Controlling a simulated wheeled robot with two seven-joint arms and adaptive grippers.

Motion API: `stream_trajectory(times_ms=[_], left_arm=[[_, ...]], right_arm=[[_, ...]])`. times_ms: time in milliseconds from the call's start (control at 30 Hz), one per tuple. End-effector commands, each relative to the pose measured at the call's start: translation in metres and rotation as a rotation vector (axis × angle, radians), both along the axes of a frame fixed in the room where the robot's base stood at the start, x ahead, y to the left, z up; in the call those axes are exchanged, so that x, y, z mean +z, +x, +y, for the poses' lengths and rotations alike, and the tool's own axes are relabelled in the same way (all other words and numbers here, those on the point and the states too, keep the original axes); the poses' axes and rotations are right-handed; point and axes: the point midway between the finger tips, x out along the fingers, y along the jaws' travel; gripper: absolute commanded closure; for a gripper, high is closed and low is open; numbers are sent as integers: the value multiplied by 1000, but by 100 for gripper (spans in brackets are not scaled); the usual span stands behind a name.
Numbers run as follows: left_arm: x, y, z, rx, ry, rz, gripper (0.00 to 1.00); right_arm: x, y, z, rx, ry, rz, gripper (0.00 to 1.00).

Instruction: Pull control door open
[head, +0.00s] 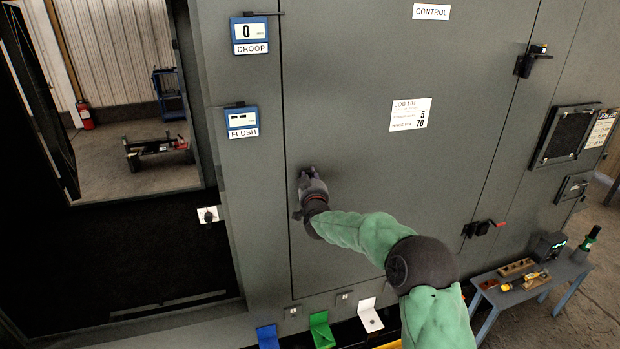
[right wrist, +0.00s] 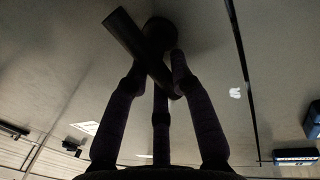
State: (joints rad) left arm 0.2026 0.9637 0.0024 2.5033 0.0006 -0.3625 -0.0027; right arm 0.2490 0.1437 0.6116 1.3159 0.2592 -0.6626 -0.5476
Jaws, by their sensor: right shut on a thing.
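The control door (head: 390,60) is a tall grey panel with a "CONTROL" label (head: 431,11) at its top. It looks flush with the cabinet front, with a thin dark seam along its left edge. My right gripper (head: 309,184) is at the door's left side, about mid-height, and its arm hides part of the lower door. In the right wrist view its fingers (right wrist: 158,75) are closed around a dark bar handle (right wrist: 127,33) on a round base, and the handle sits tilted. The gripper hides the handle in the head view. My left gripper is not in view.
A small table (head: 545,280) with tools stands at the lower right. A dark open bay (head: 110,250) is at the left.

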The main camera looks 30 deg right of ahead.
Motion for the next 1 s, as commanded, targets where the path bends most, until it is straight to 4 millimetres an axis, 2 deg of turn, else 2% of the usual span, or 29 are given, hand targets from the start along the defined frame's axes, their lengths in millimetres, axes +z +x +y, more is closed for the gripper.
stream_trajectory(times_ms=[367, 1000], left_arm=[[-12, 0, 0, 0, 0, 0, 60], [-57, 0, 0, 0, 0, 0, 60]], right_arm=[[-2, -1, -2, 1, 128, -31, 100], [-11, -3, -12, 0, 697, -170, 100]])
